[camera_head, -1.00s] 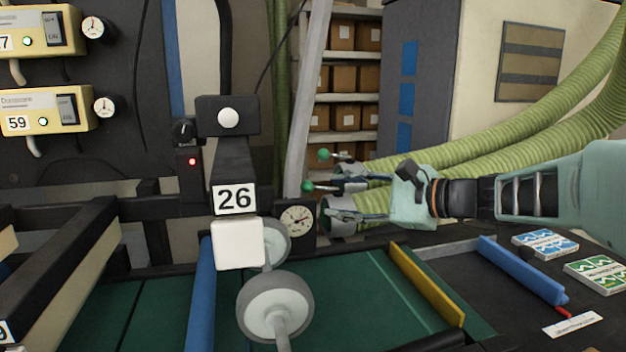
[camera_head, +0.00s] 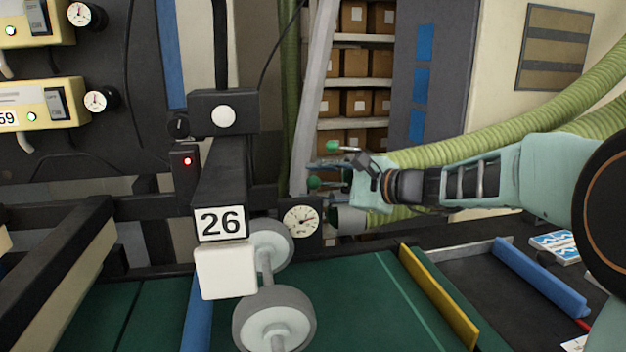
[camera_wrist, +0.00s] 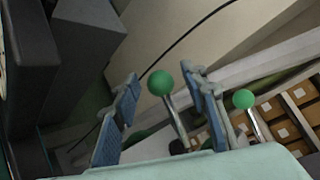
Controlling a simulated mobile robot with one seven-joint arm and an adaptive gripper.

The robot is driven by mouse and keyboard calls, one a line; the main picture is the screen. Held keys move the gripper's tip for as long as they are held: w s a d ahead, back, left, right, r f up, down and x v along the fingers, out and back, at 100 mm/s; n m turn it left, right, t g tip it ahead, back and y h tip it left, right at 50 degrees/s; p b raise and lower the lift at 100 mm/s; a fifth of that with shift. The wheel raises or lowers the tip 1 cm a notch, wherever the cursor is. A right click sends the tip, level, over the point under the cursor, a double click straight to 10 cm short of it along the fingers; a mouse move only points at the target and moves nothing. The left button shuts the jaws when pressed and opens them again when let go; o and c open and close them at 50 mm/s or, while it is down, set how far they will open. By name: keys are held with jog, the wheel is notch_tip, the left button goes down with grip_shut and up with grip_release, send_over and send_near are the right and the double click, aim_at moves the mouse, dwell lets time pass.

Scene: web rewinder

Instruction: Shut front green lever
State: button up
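Two levers with green ball knobs stand at the duct ends beyond the machine. The lower, nearer-looking green lever (camera_head: 314,182) is beside my gripper (camera_head: 318,176); the other green lever (camera_head: 333,146) shows just above it. In the wrist view, my gripper (camera_wrist: 161,80) is open, its blue-padded fingers apart. One green knob (camera_wrist: 160,83) appears between the fingers, with its metal rod running down toward the palm. The second green knob (camera_wrist: 243,99) is outside the right finger. No contact with either knob is clear. The lever bases are partly hidden by my gripper.
Green ribbed hoses (camera_head: 480,140) run behind my arm. Grey rollers (camera_head: 274,318) and a yellow bar (camera_head: 438,297) lie in front. Shelved boxes (camera_head: 356,102) are behind.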

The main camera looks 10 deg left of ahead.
jog(key=shift+w+a+f, duration=0.15)
jog(key=shift+w+a, duration=0.05)
jog(key=shift+a, duration=0.2)
jog(key=shift+c, duration=0.3)
grip_shut()
